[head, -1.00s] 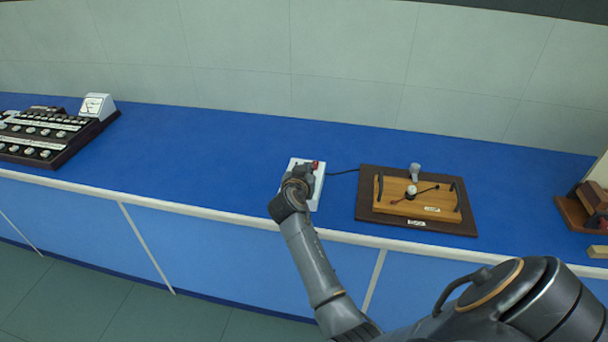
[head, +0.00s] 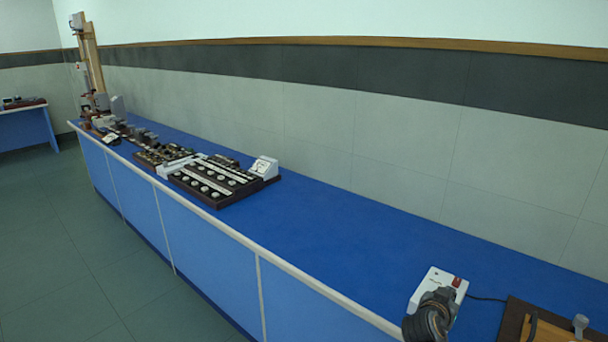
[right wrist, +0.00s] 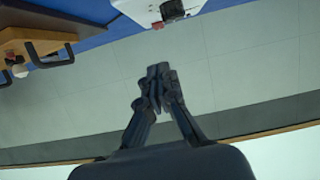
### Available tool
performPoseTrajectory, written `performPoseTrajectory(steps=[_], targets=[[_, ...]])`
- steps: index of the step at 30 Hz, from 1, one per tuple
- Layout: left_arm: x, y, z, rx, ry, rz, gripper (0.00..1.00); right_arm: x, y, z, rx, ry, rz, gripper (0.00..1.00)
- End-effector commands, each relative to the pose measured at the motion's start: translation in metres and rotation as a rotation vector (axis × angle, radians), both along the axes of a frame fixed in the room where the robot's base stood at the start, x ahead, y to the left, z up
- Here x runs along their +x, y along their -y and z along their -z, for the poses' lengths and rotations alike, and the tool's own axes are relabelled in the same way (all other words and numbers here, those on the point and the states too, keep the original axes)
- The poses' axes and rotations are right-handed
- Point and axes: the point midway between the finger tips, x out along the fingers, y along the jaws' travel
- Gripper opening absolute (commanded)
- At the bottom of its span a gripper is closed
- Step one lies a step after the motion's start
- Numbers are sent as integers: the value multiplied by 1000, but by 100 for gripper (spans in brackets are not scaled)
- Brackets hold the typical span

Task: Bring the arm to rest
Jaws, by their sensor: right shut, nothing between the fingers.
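My right gripper shows in the right wrist view (right wrist: 160,76) with its fingers together and nothing between them. In the head view, the dark end of my right arm is at the bottom right, in front of the lower part of a white box (head: 441,283) with a red switch. The fingertips are hard to make out there. The box also shows in the right wrist view (right wrist: 152,8), beyond the fingertips and apart from them in the picture. My left gripper is in neither view.
A wooden board with dark handles (right wrist: 38,38) lies near the white box on the blue bench (head: 330,235). A panel of knobs with a meter (head: 215,180) stands further left, with more instruments and a tall stand (head: 92,62) beyond. The bench between panel and box is clear.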

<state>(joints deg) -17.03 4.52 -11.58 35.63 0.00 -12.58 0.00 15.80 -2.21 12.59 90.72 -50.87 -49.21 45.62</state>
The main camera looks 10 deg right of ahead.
Motion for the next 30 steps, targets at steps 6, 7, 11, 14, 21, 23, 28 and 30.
performPoseTrajectory(steps=[6,7,11,14,21,23,28,30], targets=[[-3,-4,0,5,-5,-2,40,-99,-46,59,67,-281,-142,0],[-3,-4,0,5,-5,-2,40,-116,-59,67,84,-338,-185,0],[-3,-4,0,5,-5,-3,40,-183,-110,90,149,-532,-368,0],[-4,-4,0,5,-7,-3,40,-219,-139,98,184,-632,-484,0],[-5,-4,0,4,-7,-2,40,-284,-188,100,242,-787,-696,0],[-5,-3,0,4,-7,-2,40,-298,-198,99,255,-817,-743,0],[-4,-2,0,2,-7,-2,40,-335,-224,94,286,-891,-871,0],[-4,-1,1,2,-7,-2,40,-346,-232,95,297,-916,-913,0]])
